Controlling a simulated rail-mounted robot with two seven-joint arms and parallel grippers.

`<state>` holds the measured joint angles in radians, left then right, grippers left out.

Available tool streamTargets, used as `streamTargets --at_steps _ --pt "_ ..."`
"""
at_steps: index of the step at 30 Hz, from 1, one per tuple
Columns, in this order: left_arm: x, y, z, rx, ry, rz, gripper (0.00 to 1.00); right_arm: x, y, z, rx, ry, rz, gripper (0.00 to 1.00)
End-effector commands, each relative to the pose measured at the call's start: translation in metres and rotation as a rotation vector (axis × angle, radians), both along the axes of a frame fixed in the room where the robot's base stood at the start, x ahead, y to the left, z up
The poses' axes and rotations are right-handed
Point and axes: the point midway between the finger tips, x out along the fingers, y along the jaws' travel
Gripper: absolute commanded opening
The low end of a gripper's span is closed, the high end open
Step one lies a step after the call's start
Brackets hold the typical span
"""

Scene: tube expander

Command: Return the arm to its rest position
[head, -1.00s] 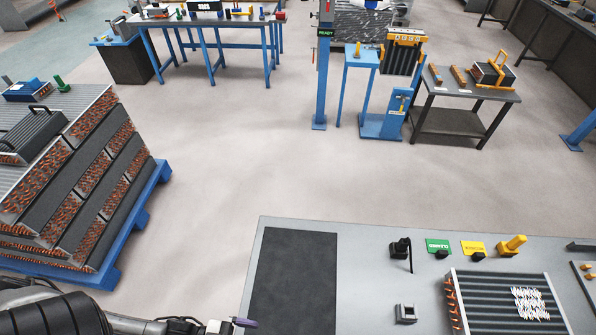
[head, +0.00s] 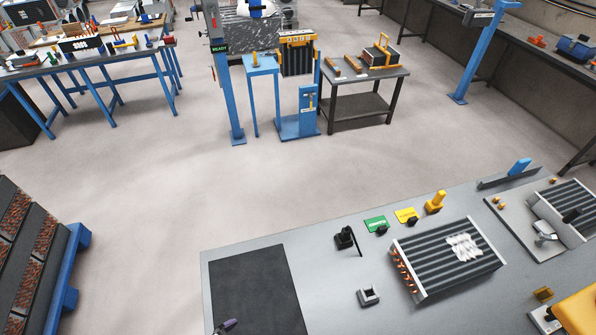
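The rest of my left arm is out of the picture, so I cannot tell whether that gripper is open or shut. My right gripper is not in view. A finned coil block (head: 440,262) with copper tube ends lies on the grey workbench (head: 330,320), right of the mat.
On the bench are a black stand (head: 345,238), a small grey block (head: 369,296), green (head: 376,224) and yellow (head: 405,215) cards, and a yellow part (head: 435,202). A yellow-orange body (head: 580,312) fills the bottom right corner. Open floor (head: 170,200) lies beyond the bench.

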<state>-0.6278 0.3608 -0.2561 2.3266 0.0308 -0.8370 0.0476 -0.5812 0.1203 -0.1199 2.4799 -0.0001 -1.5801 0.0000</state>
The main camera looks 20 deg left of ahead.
Motion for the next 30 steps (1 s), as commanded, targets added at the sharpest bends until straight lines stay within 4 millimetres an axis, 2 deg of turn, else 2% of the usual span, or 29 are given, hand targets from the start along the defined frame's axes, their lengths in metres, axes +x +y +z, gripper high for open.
streamTargets --at_steps 5,13,15,20,27,30 --pt "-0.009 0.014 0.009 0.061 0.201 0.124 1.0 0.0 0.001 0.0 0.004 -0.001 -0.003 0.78" --pt "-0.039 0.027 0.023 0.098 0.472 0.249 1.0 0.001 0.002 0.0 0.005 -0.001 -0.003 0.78" --pt "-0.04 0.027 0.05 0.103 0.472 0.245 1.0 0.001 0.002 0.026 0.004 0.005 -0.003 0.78" --pt "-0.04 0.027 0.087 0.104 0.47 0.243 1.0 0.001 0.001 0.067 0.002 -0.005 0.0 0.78" --pt "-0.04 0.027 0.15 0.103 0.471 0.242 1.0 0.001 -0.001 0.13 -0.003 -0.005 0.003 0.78" --pt "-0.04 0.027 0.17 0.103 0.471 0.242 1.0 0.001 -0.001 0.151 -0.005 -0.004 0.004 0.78"
